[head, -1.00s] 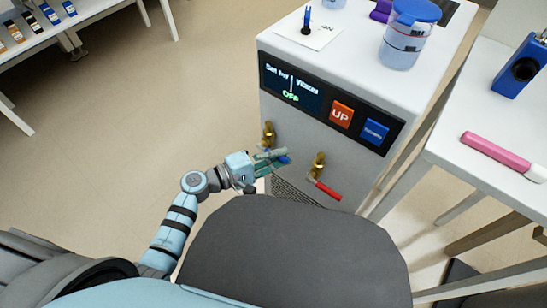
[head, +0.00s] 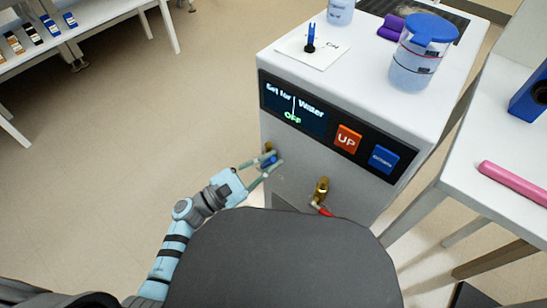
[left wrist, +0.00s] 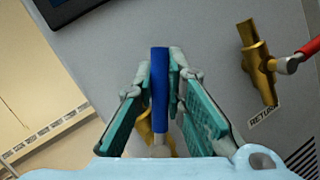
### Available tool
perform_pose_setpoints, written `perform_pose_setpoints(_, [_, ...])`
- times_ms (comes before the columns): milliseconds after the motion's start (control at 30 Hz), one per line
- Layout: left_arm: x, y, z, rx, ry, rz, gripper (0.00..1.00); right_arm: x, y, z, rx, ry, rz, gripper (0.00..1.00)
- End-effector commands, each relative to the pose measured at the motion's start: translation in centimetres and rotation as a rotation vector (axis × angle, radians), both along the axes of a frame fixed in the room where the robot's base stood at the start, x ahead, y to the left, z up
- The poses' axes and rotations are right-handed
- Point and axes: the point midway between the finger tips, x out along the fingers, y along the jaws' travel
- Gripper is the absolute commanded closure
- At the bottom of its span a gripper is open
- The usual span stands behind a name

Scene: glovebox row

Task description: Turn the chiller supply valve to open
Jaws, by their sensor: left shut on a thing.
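The chiller (head: 290,165) is a pale grey cabinet whose display reads "OFF". The supply valve is brass (head: 268,148) with a blue handle (head: 268,160), low on the front's left side. My left gripper (head: 265,164) is shut on the blue handle. In the left wrist view the blue handle (left wrist: 159,90) stands between the two green finger pads (left wrist: 161,60), with some brass (left wrist: 146,135) behind it. The fingers hide most of the valve body, and I see no label for it. My right gripper is not in view.
A second brass valve (head: 321,188) with a red handle (head: 320,208) sits to the right, labelled "RETURN" (left wrist: 265,116) in the left wrist view. A lidded container (head: 420,55) stands on the chiller. A white table (head: 480,140) is at right. Open floor lies left.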

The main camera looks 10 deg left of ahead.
Motion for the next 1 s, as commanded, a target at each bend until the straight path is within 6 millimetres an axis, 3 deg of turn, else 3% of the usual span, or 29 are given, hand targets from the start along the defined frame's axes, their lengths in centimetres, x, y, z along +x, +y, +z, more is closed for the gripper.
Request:
perform_pose_setpoints(500, [0.4,1.8,0.5,-0.29,0.178,0.004,1.0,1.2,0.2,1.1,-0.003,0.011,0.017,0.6])
perform_pose_setpoints(1000, [0.6,2.1,0.6,-0.338,0.207,0.005,1.0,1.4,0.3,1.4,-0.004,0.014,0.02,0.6])
